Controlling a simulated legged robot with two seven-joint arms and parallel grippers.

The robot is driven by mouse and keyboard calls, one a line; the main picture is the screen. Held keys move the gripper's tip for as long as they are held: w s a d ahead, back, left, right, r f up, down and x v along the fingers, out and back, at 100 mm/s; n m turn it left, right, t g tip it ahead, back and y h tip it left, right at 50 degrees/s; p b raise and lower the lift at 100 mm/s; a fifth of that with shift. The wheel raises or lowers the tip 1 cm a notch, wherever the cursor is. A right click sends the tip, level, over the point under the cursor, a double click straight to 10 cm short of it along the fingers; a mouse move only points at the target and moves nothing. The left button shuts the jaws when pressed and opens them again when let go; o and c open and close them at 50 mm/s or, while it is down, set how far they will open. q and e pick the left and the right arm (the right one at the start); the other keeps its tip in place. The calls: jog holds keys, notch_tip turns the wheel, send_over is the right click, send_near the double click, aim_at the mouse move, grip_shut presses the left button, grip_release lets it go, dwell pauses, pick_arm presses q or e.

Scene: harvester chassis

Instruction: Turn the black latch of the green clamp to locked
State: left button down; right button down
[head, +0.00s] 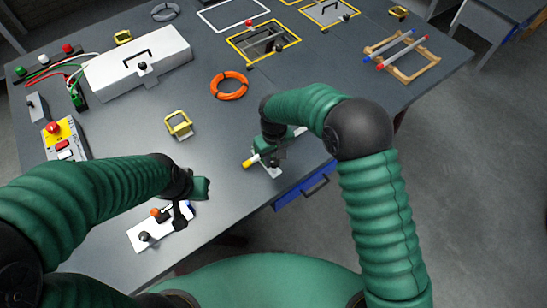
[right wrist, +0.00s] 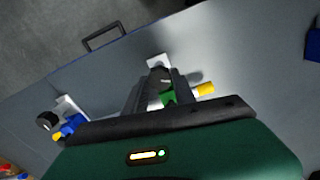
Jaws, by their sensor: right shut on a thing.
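The green clamp shows as a small green part (right wrist: 168,98) between my right fingers in the right wrist view. Its white base plate (head: 268,171) lies near the table's front edge in the head view, with a yellow-tipped bar (head: 250,161) beside it. My right gripper (head: 273,157) is down over the clamp; it also shows in the right wrist view (right wrist: 161,76). It is shut on what seems to be the black latch, mostly hidden between the fingers. My left gripper (head: 202,188) hovers by another white plate (head: 144,232); its jaws are unclear.
A drawer handle (head: 316,186) sits below the table edge, right of the clamp. A blue part (right wrist: 71,127) and a black knob (right wrist: 47,121) are close to the right gripper. An orange ring (head: 229,86) and yellow bracket (head: 179,125) lie farther back. Bare table lies between.

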aim_at(274, 160)
jog(key=m, duration=0.6)
jog(key=m+p, duration=0.1)
jog(key=m, duration=0.6)
dwell(0.5)
jog(key=c, duration=1)
grip_release()
jog(key=shift+c, duration=0.2)
jog(key=shift+r, duration=0.1)
notch_tip(274, 160, up, 17)
jog(key=b, duration=0.1)
jog(key=shift+b, duration=0.3)
